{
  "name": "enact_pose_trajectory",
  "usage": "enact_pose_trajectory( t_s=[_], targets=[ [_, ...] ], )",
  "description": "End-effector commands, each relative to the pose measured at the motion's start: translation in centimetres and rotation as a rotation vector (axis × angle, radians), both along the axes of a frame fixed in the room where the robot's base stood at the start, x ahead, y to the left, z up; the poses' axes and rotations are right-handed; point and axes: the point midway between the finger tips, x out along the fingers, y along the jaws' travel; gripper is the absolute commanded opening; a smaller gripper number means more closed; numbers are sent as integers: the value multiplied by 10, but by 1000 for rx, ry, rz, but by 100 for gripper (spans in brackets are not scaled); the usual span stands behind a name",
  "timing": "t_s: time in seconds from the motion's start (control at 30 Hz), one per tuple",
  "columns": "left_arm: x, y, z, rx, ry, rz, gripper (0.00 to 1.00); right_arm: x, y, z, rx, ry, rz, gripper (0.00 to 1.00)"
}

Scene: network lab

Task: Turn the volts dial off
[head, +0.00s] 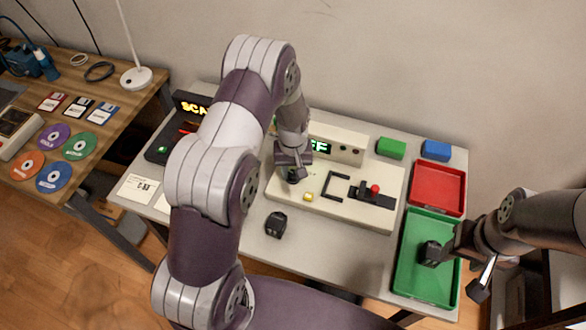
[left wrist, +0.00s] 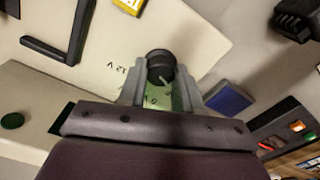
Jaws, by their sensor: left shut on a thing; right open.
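The volts dial (left wrist: 160,67) is a round black knob with a pale pointer line on a cream test panel (left wrist: 205,25). A "12 V" label is readable beside it in the left wrist view; other marks near it are partly hidden. My left gripper (left wrist: 160,92) is shut on the dial, with a finger on either side. In the head view, my left gripper (head: 292,174) mostly hides the dial at the left of the panel (head: 330,212). The panel's green-lit display (head: 320,146) is partly covered by my arm. My right gripper (head: 456,272) is open over the green tray (head: 424,292).
The panel also carries a yellow button (head: 308,197), a black bracket and a red-knobbed lever (head: 375,189). A black block (head: 276,224) lies in front. A red tray (head: 437,188), green block (head: 391,149) and blue block (head: 436,150) are at right. A scanner-like device (head: 163,148) stands left.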

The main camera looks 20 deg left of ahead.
Motion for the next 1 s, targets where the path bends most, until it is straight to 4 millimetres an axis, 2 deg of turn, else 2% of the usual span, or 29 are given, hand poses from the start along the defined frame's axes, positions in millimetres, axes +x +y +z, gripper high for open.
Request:
enact_pose_trajectory(
  t_s=[0.3, 0.7, 0.73, 0.77, 0.8, 1.0],
  targets=[
    [2, 0, 2, 0, -5, 68, 3, 0, 0, 1, 0, 0, 0, 50],
    [2, 0, 2, 0, -5, 72, 3, 0, 0, 1, 0, 0, 0, 50],
    [2, 0, 2, 0, -5, 72, 43, 0, 0, 1, 0, 0, 0, 50],
    [2, 0, 2, 0, -5, 72, 53, 0, 0, 1, 0, 0, 0, 50],
    [2, 0, 1, 0, -5, 72, 59, 0, 0, 1, 0, 0, 0, 50],
    [1, 0, 1, 1, -3, 71, 59, 0, 0, 1, 0, 0, 0, 50]
  ],
)
